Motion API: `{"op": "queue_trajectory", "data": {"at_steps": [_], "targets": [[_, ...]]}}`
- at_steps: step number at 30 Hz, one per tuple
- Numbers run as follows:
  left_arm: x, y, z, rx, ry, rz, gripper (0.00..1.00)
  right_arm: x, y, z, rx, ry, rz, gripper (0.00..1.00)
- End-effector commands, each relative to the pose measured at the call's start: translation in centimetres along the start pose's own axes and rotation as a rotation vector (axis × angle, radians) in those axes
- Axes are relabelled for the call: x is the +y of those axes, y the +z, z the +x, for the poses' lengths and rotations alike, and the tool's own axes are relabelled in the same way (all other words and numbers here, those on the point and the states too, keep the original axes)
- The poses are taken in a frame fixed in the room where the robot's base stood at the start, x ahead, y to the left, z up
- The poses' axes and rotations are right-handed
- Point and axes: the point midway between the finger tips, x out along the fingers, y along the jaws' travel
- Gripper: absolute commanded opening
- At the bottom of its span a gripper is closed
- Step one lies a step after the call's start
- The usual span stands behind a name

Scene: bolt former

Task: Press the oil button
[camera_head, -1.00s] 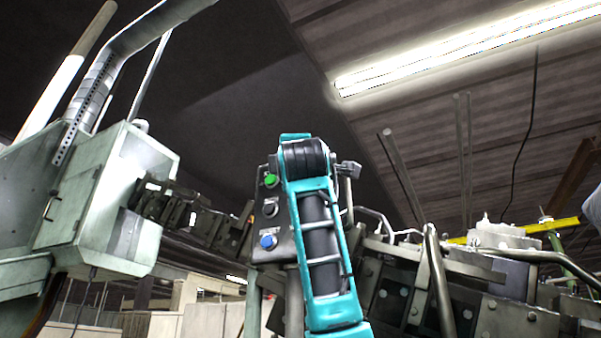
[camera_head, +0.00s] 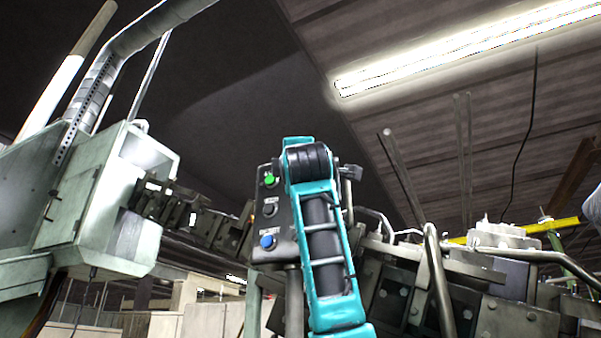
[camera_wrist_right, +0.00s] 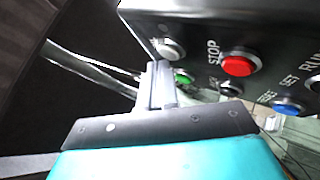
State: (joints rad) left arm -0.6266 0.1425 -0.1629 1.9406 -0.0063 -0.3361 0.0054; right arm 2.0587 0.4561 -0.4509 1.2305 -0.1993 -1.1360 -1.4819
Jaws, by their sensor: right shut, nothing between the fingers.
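The dark control box (camera_head: 275,195) stands mid-view in the head view, with a green button, a grey button and a blue button (camera_head: 267,241) in a column. My teal right arm covers its right part. In the right wrist view, my right gripper (camera_wrist_right: 158,68) is shut and empty, its fingertips at the box's lower left. A pale grey button (camera_wrist_right: 171,49) is right beside the tips, and a green button (camera_wrist_right: 183,76) is just right of the fingers. I cannot tell whether the tips touch either. The oil label is not readable. My left gripper is not in view.
A red STOP button (camera_wrist_right: 238,66), a black button (camera_wrist_right: 232,88) and a blue button (camera_wrist_right: 287,106) lie to the right on the box. Machine parts (camera_head: 470,290) crowd the right. A pale green cabinet (camera_head: 105,200) stands left.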

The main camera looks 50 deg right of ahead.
Motion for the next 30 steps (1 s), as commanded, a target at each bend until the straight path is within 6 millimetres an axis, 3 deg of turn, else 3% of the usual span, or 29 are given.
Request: {"op": "queue_trajectory", "data": {"at_steps": [30], "targets": [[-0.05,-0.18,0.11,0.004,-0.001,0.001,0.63,-0.38,0.42,0.5,-0.001,0.0,0.0,0.0]]}}
